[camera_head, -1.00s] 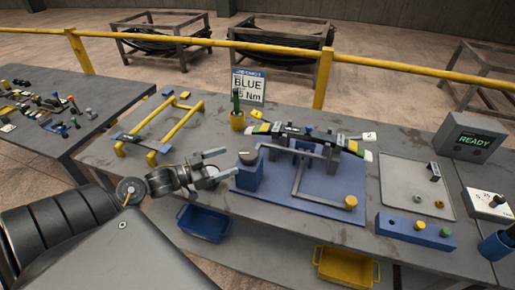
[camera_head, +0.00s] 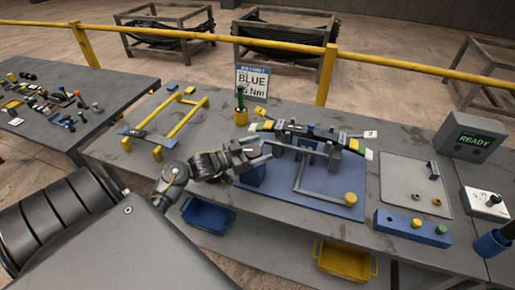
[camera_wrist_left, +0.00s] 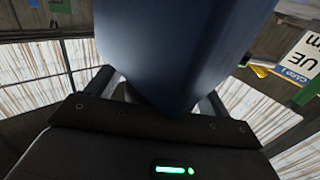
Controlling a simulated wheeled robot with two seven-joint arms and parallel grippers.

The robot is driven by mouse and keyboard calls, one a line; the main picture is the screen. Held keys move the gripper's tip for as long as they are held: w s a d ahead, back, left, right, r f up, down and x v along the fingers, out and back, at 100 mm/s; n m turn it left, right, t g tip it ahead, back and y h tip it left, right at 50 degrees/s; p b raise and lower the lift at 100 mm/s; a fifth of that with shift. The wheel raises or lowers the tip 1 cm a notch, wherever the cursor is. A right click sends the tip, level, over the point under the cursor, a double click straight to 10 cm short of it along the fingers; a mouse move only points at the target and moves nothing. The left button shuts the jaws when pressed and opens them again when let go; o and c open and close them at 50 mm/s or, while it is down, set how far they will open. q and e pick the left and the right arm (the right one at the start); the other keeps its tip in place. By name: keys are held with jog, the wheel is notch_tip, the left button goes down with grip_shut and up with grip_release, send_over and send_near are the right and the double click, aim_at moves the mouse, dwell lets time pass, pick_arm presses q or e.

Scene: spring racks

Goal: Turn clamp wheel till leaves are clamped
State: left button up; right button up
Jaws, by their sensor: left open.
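The blue clamp fixture (camera_head: 330,198) lies on the bench, with a grey frame and a bent grey bar ending in a yellow knob (camera_head: 350,198). The dark curved leaves (camera_head: 312,136), with coloured end tags, lie across its grey supports. A blue block (camera_head: 252,176) stands at the fixture's left. My left gripper (camera_head: 265,152) is open at the top of this block and hides the round grey wheel top there. In the left wrist view the blue block (camera_wrist_left: 180,45) fills the space between the fingers; contact cannot be told. My right gripper is not in view.
A yellow rack (camera_head: 182,118) is at left. A grey tray (camera_head: 415,185), a blue holder (camera_head: 412,228) and a READY display (camera_head: 470,137) are at right.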

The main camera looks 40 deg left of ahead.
pick_arm(q)
jog(key=shift+c, duration=0.2)
jog(key=c, duration=0.9)
